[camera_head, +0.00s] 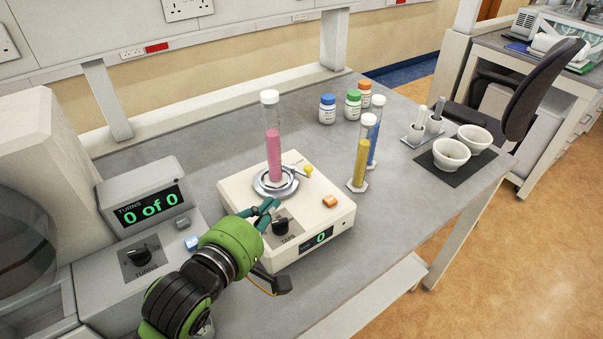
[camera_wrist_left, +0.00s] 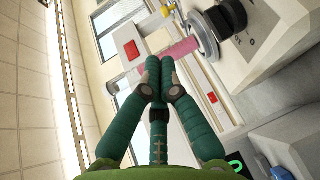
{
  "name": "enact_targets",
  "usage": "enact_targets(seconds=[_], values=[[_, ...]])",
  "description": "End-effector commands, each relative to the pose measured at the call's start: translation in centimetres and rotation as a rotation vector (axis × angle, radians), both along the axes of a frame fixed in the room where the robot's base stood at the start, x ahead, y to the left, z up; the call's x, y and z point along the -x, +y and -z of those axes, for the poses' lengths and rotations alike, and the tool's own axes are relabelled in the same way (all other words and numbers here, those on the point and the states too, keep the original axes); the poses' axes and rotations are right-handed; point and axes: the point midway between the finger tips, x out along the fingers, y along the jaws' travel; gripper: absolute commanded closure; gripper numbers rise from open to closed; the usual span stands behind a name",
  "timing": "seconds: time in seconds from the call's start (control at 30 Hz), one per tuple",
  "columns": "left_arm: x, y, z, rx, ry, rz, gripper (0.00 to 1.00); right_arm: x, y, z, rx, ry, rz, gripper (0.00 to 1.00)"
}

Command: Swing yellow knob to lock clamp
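The yellow knob (camera_head: 308,168) sits at the end of a short lever on the clamp (camera_head: 274,183), on the right side of the clamp ring. The ring surrounds the foot of an upright cylinder with pink contents (camera_head: 273,155), on the cream tapping machine (camera_head: 328,219). My left gripper (camera_head: 270,206) is over the machine's front left part, in front of the ring and apart from the knob. In the left wrist view its green fingers (camera_wrist_left: 160,68) are drawn together with nothing seen between them. The pink cylinder (camera_wrist_left: 184,48) shows beyond the fingertips. My right gripper is not in view.
A black TAPS dial (camera_head: 280,226) and an orange button (camera_head: 330,201) are on the machine. A TURNS display (camera_head: 150,207) stands at left. Bottles and mortars are farther back; bare bench lies right.

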Motion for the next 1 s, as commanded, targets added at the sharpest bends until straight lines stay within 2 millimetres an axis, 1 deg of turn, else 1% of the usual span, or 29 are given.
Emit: enact_targets(seconds=[0.17, 0.43, 0.6, 0.7, 0.83, 1.0], values=[[-1.6, -0.7, 0.2, -0.001, -0.001, -0.001, 1.0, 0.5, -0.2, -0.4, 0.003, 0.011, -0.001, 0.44], [-6.3, -2.8, 1.1, -0.002, -0.002, 0.0, 1.0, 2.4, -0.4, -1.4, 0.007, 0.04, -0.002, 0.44], [-9.1, -4.1, 1.8, -0.003, -0.001, 0.001, 1.0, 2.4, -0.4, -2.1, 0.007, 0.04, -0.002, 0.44], [-10.4, -4.7, 2.1, -0.003, -0.001, 0.0, 1.0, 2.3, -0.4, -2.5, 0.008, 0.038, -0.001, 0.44], [-11.5, -5.2, 2.5, -0.002, 0.0, 0.0, 1.0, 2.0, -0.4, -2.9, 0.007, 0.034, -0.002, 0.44], [-12.3, -5.6, 2.7, -0.002, -0.001, 0.001, 1.0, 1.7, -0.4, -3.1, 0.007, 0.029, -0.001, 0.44]])
